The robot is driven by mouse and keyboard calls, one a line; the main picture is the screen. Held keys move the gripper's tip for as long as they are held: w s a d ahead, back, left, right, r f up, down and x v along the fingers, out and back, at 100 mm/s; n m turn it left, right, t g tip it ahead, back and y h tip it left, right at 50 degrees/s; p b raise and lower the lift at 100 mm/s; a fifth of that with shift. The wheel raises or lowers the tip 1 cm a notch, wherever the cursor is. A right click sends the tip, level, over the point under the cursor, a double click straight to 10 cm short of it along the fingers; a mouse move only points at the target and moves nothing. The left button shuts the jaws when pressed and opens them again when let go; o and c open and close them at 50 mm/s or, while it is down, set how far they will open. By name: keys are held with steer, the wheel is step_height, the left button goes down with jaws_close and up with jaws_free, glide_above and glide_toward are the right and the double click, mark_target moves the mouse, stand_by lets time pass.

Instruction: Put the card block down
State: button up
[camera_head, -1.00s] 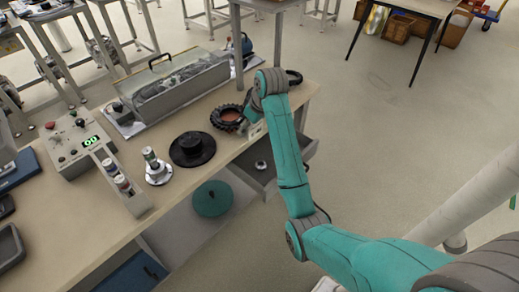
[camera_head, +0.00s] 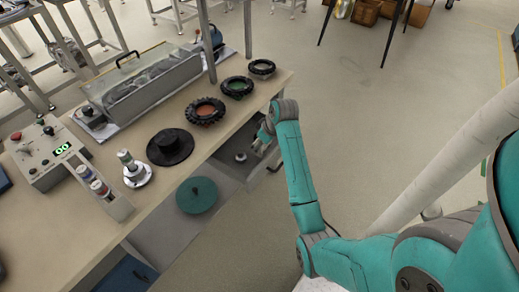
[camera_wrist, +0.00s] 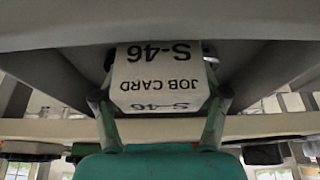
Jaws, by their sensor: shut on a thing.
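The card block (camera_wrist: 160,78) is a white block printed "JOB CARD" and "S-46"; it reads upside down in the wrist view. My gripper (camera_wrist: 160,105) is shut on it, with one finger on each side. In the head view my gripper (camera_head: 264,142) is just off the front edge of the workbench (camera_head: 135,205), by the open grey drawer (camera_head: 224,174). The card block is hard to make out there. In the wrist view a grey surface spans the top of the picture close to the block; I cannot tell whether they touch.
A small round white-and-dark object (camera_head: 241,157) is in the drawer. On the bench are a tyre with an orange centre (camera_head: 205,111), one with a green centre (camera_head: 237,87), a smaller tyre (camera_head: 262,68), a black disc (camera_head: 170,147) and a control box (camera_head: 48,152). Open floor lies right.

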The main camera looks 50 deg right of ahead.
steer(key=shift+f, duration=1.7)
steer(key=o, duration=1.2)
steer(key=shift+f, duration=0.15)
steer(key=v, duration=1.2)
steer(key=shift+s, duration=0.1)
